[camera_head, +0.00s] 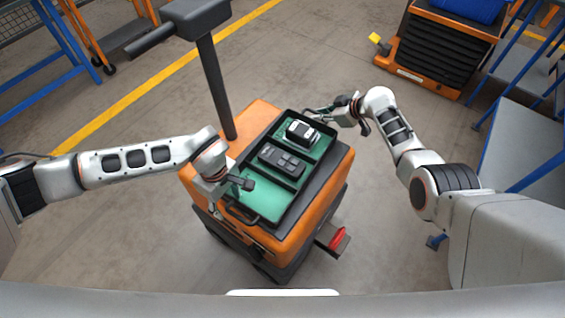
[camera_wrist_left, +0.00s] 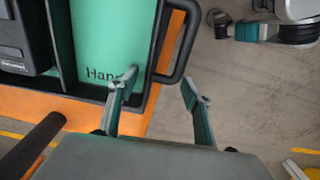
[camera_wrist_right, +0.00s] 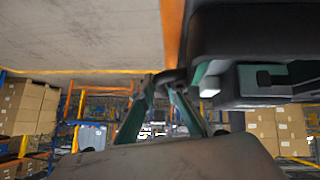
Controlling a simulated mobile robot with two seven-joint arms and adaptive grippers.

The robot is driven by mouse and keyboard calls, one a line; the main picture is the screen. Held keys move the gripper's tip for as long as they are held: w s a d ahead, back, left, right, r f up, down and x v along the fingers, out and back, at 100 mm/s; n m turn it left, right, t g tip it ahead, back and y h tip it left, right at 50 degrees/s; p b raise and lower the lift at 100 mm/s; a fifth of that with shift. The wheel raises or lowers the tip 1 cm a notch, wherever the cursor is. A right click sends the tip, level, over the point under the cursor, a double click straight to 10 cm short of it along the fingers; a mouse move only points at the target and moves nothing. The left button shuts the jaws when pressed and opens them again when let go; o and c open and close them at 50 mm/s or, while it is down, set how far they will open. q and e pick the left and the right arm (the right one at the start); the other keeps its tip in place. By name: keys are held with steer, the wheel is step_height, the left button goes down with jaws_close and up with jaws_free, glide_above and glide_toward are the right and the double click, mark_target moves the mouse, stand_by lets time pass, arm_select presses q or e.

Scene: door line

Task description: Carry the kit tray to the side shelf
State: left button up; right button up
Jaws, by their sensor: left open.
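The kit tray (camera_head: 270,212) is dark-rimmed with a green lining and lies on an orange cart (camera_head: 262,115). It holds a dark grey device (camera_head: 282,159) and a white-and-black device (camera_head: 302,132). My left gripper (camera_head: 246,186) is open at the tray's near end; in the left wrist view its fingers (camera_wrist_left: 160,84) stand apart close to the tray's black end handle (camera_wrist_left: 187,40). My right gripper (camera_head: 318,112) is at the far end; in the right wrist view its fingertips (camera_wrist_right: 161,82) are close together around a dark handle part beside the tray (camera_wrist_right: 270,35).
A grey shelf with blue legs (camera_head: 520,145) stands at the right. An orange cart with black crates (camera_head: 435,55) is at the back right. A dark post (camera_head: 215,85) rises from the tray's cart. Grey floor with a yellow line lies open to the left.

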stand_by(0.3)
